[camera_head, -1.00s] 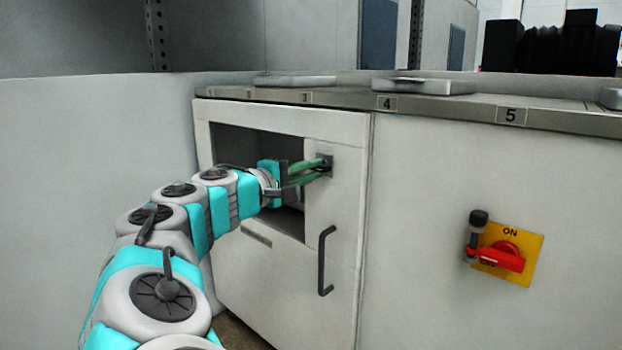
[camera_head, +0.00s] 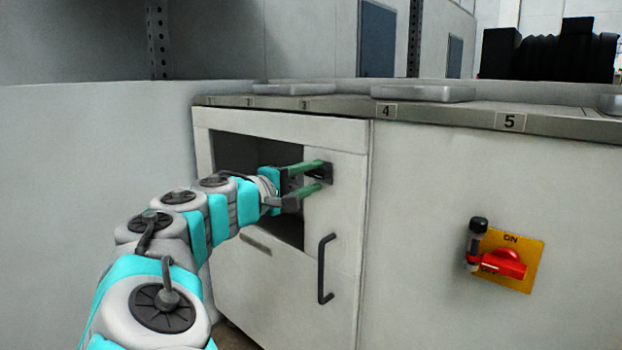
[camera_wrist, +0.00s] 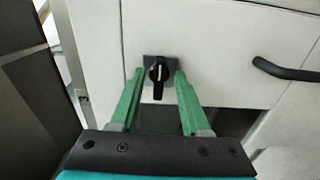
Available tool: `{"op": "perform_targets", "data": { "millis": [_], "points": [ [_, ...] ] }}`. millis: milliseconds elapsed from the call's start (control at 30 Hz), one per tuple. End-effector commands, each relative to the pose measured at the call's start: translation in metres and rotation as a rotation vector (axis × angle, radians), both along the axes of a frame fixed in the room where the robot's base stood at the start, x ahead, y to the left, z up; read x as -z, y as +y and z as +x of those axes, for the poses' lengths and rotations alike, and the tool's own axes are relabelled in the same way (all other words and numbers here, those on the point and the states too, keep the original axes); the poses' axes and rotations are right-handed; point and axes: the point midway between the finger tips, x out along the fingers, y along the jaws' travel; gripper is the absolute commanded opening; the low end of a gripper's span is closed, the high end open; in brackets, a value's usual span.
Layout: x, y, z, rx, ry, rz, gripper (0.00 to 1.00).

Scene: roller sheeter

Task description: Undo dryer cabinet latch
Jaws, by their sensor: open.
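The dryer cabinet door (camera_head: 336,215) is a pale panel with a dark window opening, and it looks closed. Its latch is a black turn knob (camera_wrist: 158,78) on a small dark square plate; in the wrist view its long grip runs up and down, with a white mark. My gripper (camera_head: 322,176) is open at the latch. Its two green fingers also show in the wrist view (camera_wrist: 158,72), one on each side of the knob with gaps between. In the head view the fingers and plate partly hide the knob.
A black bar handle (camera_head: 326,268) stands out from the door below the latch; it also shows in the wrist view (camera_wrist: 285,71). A red switch on a yellow plate (camera_head: 523,265) is on the panel to the right. A numbered counter edge (camera_head: 445,115) runs above.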

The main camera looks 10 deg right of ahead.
Motion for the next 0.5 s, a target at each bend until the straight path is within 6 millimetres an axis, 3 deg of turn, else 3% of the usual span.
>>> {"op": "perform_targets", "data": {
  "millis": [233, 500],
  "points": [
    [-0.001, 0.005, -0.003, -0.002, -0.001, -0.001, 0.46],
    [-0.002, 0.039, -0.027, -0.003, -0.002, -0.002, 0.46]
  ]
}}
